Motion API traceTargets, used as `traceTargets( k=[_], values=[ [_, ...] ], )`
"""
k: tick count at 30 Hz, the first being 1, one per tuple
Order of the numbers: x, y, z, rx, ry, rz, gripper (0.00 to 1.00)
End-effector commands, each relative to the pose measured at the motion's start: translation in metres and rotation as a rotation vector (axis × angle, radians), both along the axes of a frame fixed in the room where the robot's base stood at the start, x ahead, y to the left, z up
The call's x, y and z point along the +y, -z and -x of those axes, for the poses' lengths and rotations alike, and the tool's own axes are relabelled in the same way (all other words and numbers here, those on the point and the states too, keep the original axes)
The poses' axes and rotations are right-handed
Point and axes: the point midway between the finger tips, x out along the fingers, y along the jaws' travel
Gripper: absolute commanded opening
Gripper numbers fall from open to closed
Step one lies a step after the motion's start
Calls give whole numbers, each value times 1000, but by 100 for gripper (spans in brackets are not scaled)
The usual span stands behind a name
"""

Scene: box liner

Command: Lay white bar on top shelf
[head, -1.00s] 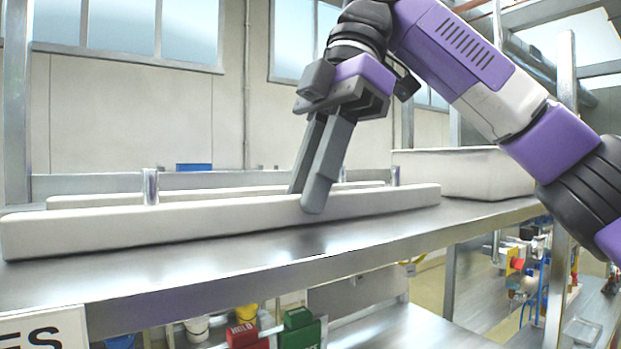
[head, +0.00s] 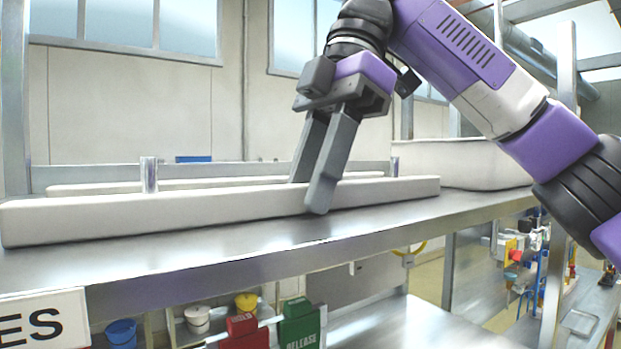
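A long white bar (head: 200,216) lies flat along the front of the metal top shelf (head: 230,250), beside two short upright metal posts (head: 149,175). A second pale bar (head: 225,183) lies behind it, mostly hidden. My gripper (head: 310,195) points down over the front bar, right of its middle.
A white bin (head: 460,163) stands at the shelf's right end. An upright rack post (head: 16,100) rises at the left. Below are small buckets (head: 121,333), a red box (head: 243,332) and a green box (head: 301,325). The shelf's front strip is bare.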

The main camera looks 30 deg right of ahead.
Motion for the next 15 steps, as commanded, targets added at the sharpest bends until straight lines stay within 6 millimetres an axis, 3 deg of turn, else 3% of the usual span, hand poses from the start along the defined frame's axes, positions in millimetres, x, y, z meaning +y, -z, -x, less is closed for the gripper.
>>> traceTargets(
  k=[15],
  values=[
    [0, 1, -3, -4, 6, -4, 43]
  ],
)
